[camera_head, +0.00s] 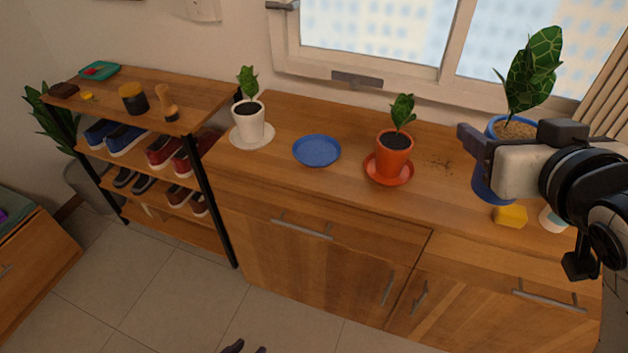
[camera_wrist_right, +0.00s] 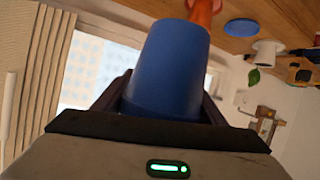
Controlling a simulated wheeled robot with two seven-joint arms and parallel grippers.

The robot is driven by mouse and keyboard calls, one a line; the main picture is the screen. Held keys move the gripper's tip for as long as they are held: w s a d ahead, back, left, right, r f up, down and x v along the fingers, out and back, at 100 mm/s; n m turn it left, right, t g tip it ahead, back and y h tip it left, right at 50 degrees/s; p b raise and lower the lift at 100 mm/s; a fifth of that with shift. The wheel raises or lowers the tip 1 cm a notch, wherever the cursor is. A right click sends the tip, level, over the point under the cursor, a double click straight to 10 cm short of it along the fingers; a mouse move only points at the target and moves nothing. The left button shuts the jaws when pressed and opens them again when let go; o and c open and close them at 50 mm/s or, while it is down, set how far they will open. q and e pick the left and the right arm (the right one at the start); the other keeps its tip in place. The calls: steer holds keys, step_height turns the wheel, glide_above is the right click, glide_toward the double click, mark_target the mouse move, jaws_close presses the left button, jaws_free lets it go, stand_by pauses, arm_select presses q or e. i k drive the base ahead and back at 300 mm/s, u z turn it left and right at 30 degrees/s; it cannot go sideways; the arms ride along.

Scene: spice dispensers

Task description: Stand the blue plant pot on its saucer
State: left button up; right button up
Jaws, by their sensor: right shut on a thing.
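The blue plant pot (camera_head: 484,187) with a large leafy plant (camera_head: 533,72) is at the right of the counter, upright in the head view. My right gripper (camera_head: 478,146) is shut on it; the gripper and arm hide part of its side. The pot (camera_wrist_right: 168,68) fills the middle of the right wrist view, between the fingers. I cannot tell whether its base touches the counter. The blue saucer (camera_head: 317,151) lies empty on the counter, left of the orange pot; it also shows in the wrist view (camera_wrist_right: 241,27). My left gripper (camera_head: 246,348) shows only its tips at the bottom edge, apart and empty.
An orange pot (camera_head: 394,155) on its saucer stands between the blue saucer and the blue pot. A white pot (camera_head: 250,124) on its saucer stands left. Spilled soil (camera_head: 440,163), a yellow block (camera_head: 510,215) and a small white item (camera_head: 552,219) are near the blue pot.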

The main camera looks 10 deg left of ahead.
mark_target(313, 150)
steer(key=z, duration=0.1)
steer(key=k, duration=0.5)
steer(key=u, duration=0.8)
steer(key=i, duration=1.6)
steer(key=z, duration=0.6)
